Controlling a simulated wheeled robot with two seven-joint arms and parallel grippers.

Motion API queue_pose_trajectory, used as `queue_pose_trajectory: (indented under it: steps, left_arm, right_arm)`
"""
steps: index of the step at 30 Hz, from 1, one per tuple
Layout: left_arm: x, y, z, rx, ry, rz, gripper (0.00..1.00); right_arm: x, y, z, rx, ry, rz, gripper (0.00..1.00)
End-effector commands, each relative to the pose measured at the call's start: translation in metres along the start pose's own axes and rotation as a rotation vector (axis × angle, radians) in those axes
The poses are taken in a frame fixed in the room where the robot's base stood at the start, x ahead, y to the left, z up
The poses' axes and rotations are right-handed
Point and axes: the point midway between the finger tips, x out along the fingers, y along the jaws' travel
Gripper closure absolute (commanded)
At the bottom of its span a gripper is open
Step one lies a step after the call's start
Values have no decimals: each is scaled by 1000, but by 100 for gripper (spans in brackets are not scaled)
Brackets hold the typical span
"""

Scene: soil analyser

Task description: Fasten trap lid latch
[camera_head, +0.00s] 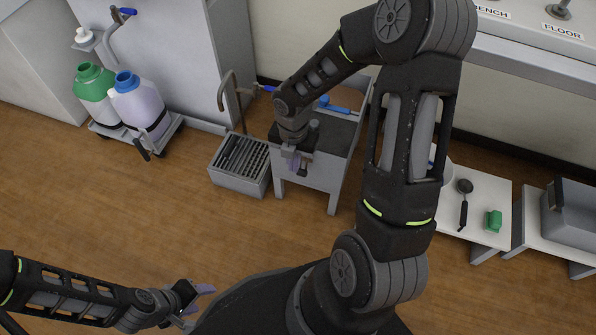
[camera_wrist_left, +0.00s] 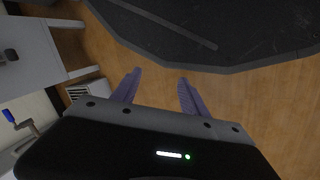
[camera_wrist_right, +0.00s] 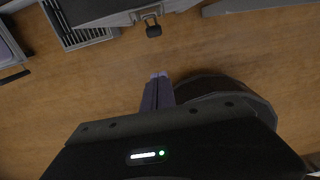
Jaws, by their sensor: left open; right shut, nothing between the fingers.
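A grey box-like unit on legs (camera_head: 312,172) with a dark top stands at the back middle of the head view. In the right wrist view, a black latch-like tab on a metal loop (camera_wrist_right: 153,27) hangs from the edge of a grey body at the top. My right gripper (camera_head: 297,163) is shut and empty in front of the unit. In the right wrist view its fingertips (camera_wrist_right: 159,78) point toward the tab, apart from it. My left gripper (camera_head: 203,300) is open and empty, low over the floor at the lower left. Its fingers spread in the left wrist view (camera_wrist_left: 158,76).
A slotted grey floor drain box (camera_head: 240,165) sits left of the unit. A trolley with a green jug (camera_head: 97,97) and a white jug (camera_head: 140,105) stands further left. A low white table (camera_head: 478,205) holds a black scoop and a green block. Open floor (camera_head: 110,210) lies at left.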

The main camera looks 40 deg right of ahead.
Motion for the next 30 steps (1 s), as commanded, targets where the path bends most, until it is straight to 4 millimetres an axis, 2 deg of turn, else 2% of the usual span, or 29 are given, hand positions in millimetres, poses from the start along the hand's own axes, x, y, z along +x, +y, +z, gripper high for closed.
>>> queue_pose_trajectory:
  steps: [8, 21, 24, 30]
  left_arm:
    - [9, -5, -2, -3, 5, -2, 48]
    - [44, -26, -12, -17, 29, -14, 48]
    - [44, -27, -13, -19, 32, -15, 48]
    - [49, -29, -14, -19, 36, -15, 48]
  right_arm:
    - [20, 0, 0, 1, 1, 0, 100]
    - [106, 0, -1, 2, 2, -1, 100]
    - [107, 0, 16, 7, -2, 2, 100]
    - [110, 0, 35, 4, 0, 1, 100]
